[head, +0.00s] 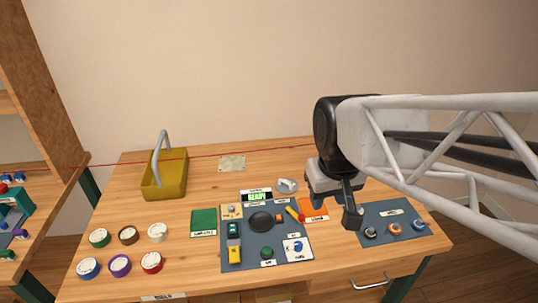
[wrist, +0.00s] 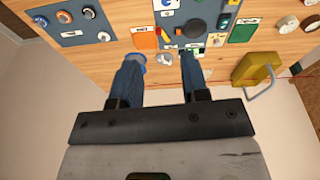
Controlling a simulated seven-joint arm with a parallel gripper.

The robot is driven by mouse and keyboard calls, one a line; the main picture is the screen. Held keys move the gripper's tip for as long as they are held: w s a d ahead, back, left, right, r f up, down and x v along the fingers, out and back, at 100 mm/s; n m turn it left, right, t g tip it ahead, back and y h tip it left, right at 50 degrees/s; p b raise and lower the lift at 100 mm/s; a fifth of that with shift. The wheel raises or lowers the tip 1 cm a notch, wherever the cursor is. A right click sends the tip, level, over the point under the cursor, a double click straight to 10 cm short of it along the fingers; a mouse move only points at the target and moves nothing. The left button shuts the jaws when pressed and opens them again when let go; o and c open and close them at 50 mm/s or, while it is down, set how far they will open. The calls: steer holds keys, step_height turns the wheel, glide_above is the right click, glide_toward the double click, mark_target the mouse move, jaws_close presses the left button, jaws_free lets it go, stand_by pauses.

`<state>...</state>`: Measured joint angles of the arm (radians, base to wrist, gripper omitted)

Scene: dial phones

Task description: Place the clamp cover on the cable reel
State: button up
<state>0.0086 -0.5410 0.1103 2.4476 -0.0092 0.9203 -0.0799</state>
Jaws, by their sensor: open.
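My gripper (head: 335,205) is open above the right half of the table. In the wrist view my gripper (wrist: 162,58) has its two fingers wide apart with nothing between them. I cannot tell for sure which thing is the clamp cover or the cable reel; the labels are too small to read. A black round disc (head: 262,221) sits on the blue-grey board (head: 225,262).
A yellow basket (head: 165,176) with a raised handle stands back left. Several round coloured-rim pieces (head: 120,265) lie front left. A green pad (head: 203,220), an orange pad (head: 313,208) and a right-hand board (head: 400,212) with ring pieces flank the middle board. The back left table is mostly free.

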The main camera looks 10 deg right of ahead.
steer(key=w+f+n, duration=0.2)
steer(key=w, duration=0.8)
steer(key=n+g, duration=0.2)
steer(key=n, duration=0.4)
glide_above(287, 183)
steer(key=f, duration=1.9)
steer(key=shift+w+a+f, duration=0.25)
steer(key=shift+w+a, duration=0.1)
steer(key=shift+w+f, duration=0.35)
steer(key=shift+f, duration=0.1)
steer(key=shift+f, duration=1.3)
steer(key=shift+f, duration=2.6)
